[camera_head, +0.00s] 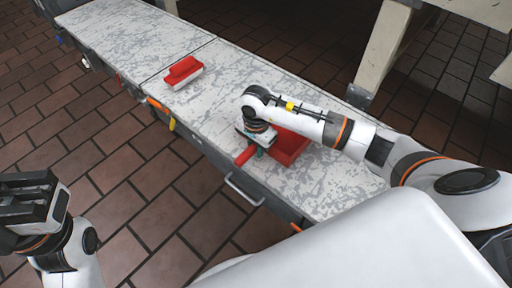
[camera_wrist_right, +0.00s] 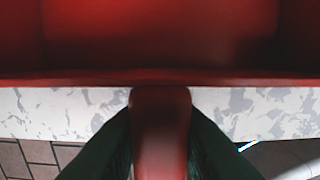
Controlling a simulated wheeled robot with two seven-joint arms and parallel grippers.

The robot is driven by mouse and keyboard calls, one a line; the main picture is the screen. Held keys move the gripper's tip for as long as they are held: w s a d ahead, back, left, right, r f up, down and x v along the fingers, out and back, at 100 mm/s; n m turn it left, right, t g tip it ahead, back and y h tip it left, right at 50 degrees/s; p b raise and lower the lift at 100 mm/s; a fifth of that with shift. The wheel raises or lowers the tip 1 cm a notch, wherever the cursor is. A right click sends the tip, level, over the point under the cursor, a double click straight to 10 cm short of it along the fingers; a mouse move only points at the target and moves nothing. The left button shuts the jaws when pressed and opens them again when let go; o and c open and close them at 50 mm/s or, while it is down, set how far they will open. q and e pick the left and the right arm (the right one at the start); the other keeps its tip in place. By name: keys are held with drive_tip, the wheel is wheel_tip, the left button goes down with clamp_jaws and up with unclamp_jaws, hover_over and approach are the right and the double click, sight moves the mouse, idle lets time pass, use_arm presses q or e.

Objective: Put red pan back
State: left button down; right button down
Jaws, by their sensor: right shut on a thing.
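The red pan (camera_head: 289,147) is on or just above the mottled white worktop (camera_head: 325,190), near the front edge. Its handle (camera_head: 245,156) points left, out over the edge. My right gripper (camera_head: 258,149) is shut on this handle. In the right wrist view the handle (camera_wrist_right: 160,130) sits between the two dark fingers, and the red pan body (camera_wrist_right: 160,40) fills the top. The arm covers part of the pan in the head view. My left gripper (camera_head: 30,205) is at the lower left over the floor, away from the worktop; its jaw gap is unclear.
A metal handle (camera_head: 243,190) and orange and yellow items (camera_head: 160,110) are on the worktop's front side. Pale table legs (camera_head: 380,55) stand behind. The worktop between brush and pan is clear.

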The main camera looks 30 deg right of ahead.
drive_tip(key=shift+f, duration=0.2)
drive_tip(key=c, duration=1.2)
unclamp_jaws()
drive_tip(key=shift+r, duration=0.1)
